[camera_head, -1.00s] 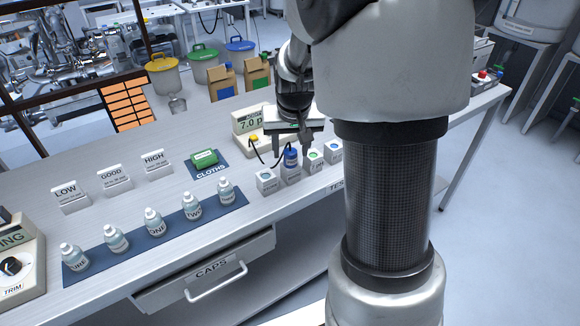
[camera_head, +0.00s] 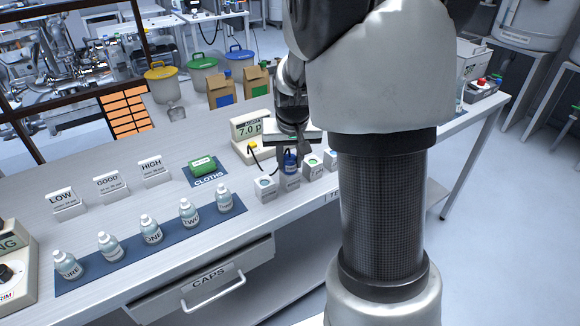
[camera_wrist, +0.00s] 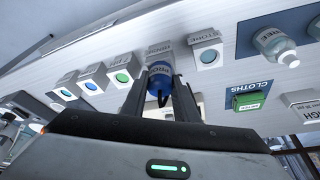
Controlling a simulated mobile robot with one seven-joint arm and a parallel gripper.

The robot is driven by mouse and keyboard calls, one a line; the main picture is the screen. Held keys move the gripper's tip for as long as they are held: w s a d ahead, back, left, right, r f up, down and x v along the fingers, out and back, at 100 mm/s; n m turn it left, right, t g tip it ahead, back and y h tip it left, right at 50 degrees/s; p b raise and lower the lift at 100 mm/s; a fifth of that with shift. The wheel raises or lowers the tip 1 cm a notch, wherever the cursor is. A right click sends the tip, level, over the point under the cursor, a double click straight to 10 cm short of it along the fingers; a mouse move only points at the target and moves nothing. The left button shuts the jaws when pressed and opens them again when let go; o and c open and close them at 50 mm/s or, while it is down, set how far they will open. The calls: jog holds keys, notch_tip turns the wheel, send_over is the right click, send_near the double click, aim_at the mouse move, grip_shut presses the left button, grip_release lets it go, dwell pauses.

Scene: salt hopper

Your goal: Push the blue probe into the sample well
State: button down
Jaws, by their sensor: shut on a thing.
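The blue probe (camera_head: 290,164) stands upright at the second white block (camera_head: 290,181) from the left in the row on the bench. My gripper (camera_head: 291,153) is above this block, with its fingers shut on the probe. The wrist view also shows the blue probe (camera_wrist: 159,82) between the two fingers of my gripper (camera_wrist: 160,96). A dark cable runs from the probe toward the meter (camera_head: 250,134). I cannot tell how deep the probe sits in the block.
A teal-topped white block (camera_head: 265,187) is just left of the probe, and a green-topped one (camera_head: 311,165) just right. Several bottles stand on a blue mat (camera_head: 88,277). My arm hides the bench's right part.

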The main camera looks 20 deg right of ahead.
jog(key=shift+r, duration=0.25)
dwell(0.3)
jog(key=shift+r+p, duration=2.95)
jog(key=shift+r, duration=0.9)
